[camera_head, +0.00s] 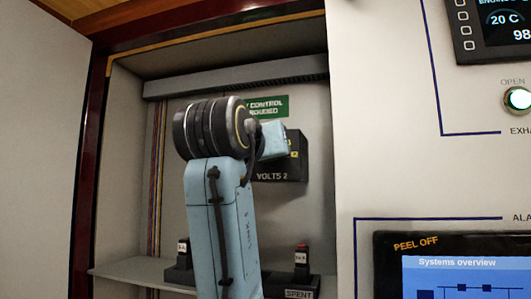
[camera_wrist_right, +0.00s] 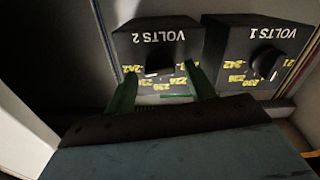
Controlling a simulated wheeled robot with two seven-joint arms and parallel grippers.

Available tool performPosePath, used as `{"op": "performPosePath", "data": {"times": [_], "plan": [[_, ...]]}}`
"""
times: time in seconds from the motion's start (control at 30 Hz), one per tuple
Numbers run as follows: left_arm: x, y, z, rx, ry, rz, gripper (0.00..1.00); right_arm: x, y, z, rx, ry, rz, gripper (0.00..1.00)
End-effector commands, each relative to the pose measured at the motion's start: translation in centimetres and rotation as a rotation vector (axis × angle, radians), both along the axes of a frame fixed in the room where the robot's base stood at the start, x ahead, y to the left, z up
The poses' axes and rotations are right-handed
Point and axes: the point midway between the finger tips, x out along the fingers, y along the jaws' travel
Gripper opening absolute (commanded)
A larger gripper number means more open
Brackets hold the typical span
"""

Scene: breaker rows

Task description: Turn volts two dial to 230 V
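The VOLTS 2 box (camera_head: 290,170) is black and fixed in the cabinet, partly hidden behind my right arm in the head view. In the right wrist view it appears upside down (camera_wrist_right: 160,38), with a dark round dial (camera_wrist_right: 160,66) and yellow voltage numbers. The dial's white mark lies toward its lower left in that view, near the 236 to 242 numbers; the exact setting is hard to read. My right gripper (camera_wrist_right: 162,86) has its two green fingers apart, one on each side of the dial's numbers, with nothing between them touching. My left gripper is not in view.
A VOLTS 1 box (camera_wrist_right: 258,45) with a similar dial (camera_wrist_right: 267,62) stands close beside VOLTS 2. The cabinet's side walls and the right panel (camera_head: 385,120) bound the space.

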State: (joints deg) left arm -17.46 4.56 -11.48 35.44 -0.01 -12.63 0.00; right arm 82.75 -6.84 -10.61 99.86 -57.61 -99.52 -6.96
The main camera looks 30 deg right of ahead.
Motion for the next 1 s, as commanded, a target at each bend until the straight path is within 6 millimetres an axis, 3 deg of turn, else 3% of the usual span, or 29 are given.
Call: {"op": "performPosePath", "data": {"times": [0.03,0.33,0.67,1.0], "plan": [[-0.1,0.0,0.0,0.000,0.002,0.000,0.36,0.0,0.0,0.0,0.000,0.000,0.000,0.47],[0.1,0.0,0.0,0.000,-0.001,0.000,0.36,0.0,0.0,0.0,0.000,0.000,0.000,0.10],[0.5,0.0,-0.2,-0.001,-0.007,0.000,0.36,0.0,0.1,0.0,-0.036,0.042,0.001,0.10],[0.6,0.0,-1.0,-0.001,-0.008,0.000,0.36,0.1,0.1,-0.1,-0.194,0.226,0.000,0.10]]}}
